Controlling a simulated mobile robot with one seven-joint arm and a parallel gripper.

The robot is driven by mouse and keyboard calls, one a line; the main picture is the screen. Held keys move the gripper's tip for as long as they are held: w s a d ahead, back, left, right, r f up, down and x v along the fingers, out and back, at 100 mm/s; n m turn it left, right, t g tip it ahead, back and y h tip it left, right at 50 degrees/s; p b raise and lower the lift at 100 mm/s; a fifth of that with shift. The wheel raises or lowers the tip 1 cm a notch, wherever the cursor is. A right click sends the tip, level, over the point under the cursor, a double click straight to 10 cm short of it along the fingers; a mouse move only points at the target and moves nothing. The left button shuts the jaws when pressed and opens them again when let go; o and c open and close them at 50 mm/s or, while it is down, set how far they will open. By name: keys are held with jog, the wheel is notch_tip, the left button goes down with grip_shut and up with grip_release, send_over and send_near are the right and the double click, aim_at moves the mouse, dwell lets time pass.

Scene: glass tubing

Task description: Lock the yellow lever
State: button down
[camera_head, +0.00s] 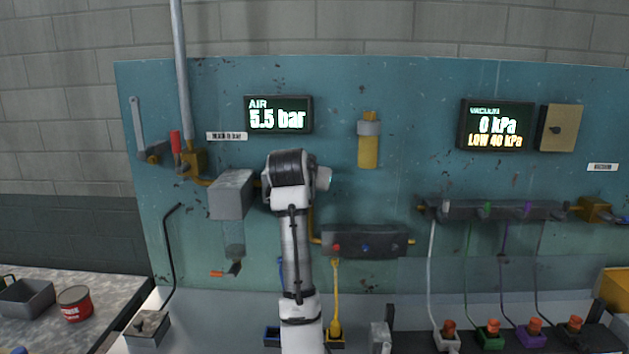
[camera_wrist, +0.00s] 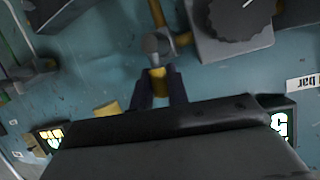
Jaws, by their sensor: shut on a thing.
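The yellow lever (camera_wrist: 158,82) shows in the wrist view as a short yellow piece running from a round grey hub (camera_wrist: 157,45) towards the bottom of the picture. The two dark fingers of my gripper (camera_wrist: 160,92) stand on either side of it, shut on it. Most of the lever is hidden by the fingers and the dark gripper body. In the head view my arm covers the lever, the hub and my gripper, in front of the teal panel (camera_head: 345,90) below the air display (camera_head: 278,115), which reads 5.5 bar.
A grey box (camera_head: 231,194) sits left of my arm; a dark knob with a white mark (camera_wrist: 240,12) is near the hub. A yellow cylinder (camera_head: 368,152) hangs to the right. A dark manifold (camera_head: 365,242) lies below right. The vacuum display (camera_head: 496,126) reads 0 kPa.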

jog(key=shift+a+n+h, duration=0.25)
jog(key=shift+n+h, duration=0.15)
dwell(0.4)
jog(key=c, duration=1.4)
grip_release()
jog(key=shift+o, duration=0.2)
jog(key=shift+s+a, duration=0.1)
jog(key=b+v, duration=0.5)
jog(key=v, duration=0.8)
jog(key=shift+s, duration=0.35)
jog(key=shift+a, duration=0.1)
